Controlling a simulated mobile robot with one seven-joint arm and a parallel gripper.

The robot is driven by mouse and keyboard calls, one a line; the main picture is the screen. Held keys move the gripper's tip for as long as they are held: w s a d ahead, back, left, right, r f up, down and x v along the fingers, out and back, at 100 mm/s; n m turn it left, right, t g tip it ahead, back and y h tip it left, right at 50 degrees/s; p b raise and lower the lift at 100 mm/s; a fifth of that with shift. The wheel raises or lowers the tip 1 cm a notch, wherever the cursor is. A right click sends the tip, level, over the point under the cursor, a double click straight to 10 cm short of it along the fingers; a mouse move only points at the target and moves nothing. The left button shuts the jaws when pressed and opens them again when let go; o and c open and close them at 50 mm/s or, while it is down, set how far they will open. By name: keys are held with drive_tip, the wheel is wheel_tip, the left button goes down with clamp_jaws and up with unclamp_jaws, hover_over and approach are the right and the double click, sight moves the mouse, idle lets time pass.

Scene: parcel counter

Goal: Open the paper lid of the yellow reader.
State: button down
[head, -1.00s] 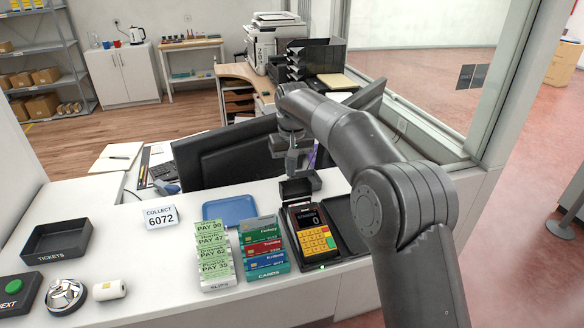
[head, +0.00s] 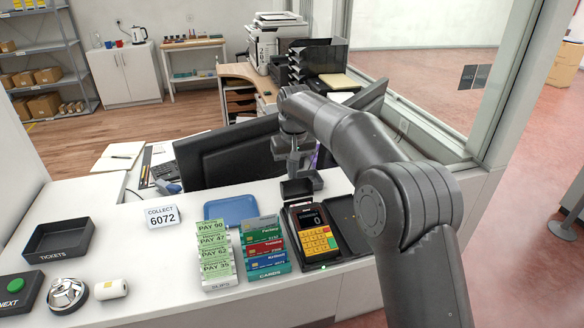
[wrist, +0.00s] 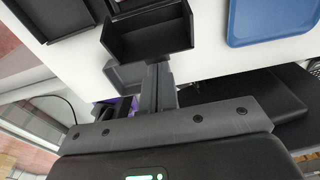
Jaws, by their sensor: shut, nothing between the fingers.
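The yellow reader (head: 318,238) sits on the counter in a dark tray, its small screen reading 0. At its back end, a black paper lid (head: 297,188) appears raised, standing up from the body. My gripper (head: 310,178) is shut and empty, pointing down just behind the lid and close to it. I cannot tell whether they touch. In the wrist view, the shut fingers (wrist: 160,82) come up to a black open box-like part (wrist: 148,38), which looks like the reader's paper end. The keypad is not seen there.
Left of the reader stand the card rack (head: 265,250) and slips rack (head: 215,260), with a blue tray (head: 231,209) behind; it also shows in the wrist view (wrist: 270,22). A black monitor (head: 225,158) stands beyond the counter, close to my gripper. A glass partition rises at right.

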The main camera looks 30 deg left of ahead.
drive_tip(key=shift+s+d+f, duration=0.2)
drive_tip(key=shift+s+d, duration=0.15)
wheel_tip(320, 180, up, 11)
drive_tip(key=s+d+r+m+t, duration=0.1)
drive_tip(key=s+d+r, duration=0.15)
drive_tip(key=d, duration=0.85)
drive_tip(key=s+d+r+m+t, duration=0.1)
drive_tip(key=s+d+r+m, duration=0.15)
drive_tip(key=d, duration=0.75)
drive_tip(key=s+d+r+m+t, duration=0.1)
drive_tip(key=s+d+r, duration=0.15)
drive_tip(key=d, duration=0.85)
drive_tip(key=s+d+f+m+t, duration=0.1)
drive_tip(key=s+d+f+m, duration=0.1)
drive_tip(key=s+d+f, duration=0.4)
drive_tip(key=s+d+f+m, duration=0.2)
drive_tip(key=s+d+f, duration=0.4)
drive_tip(key=s+d, duration=0.5)
drive_tip(key=s, duration=0.3)
drive_tip(key=shift+d+f+t+h, duration=0.2)
drive_tip(key=shift+d+t+h, duration=0.15)
drive_tip(key=shift+t+h, duration=0.05)
drive_tip(key=c, duration=2.2)
unclamp_jaws()
drive_tip(key=shift+m, duration=0.25)
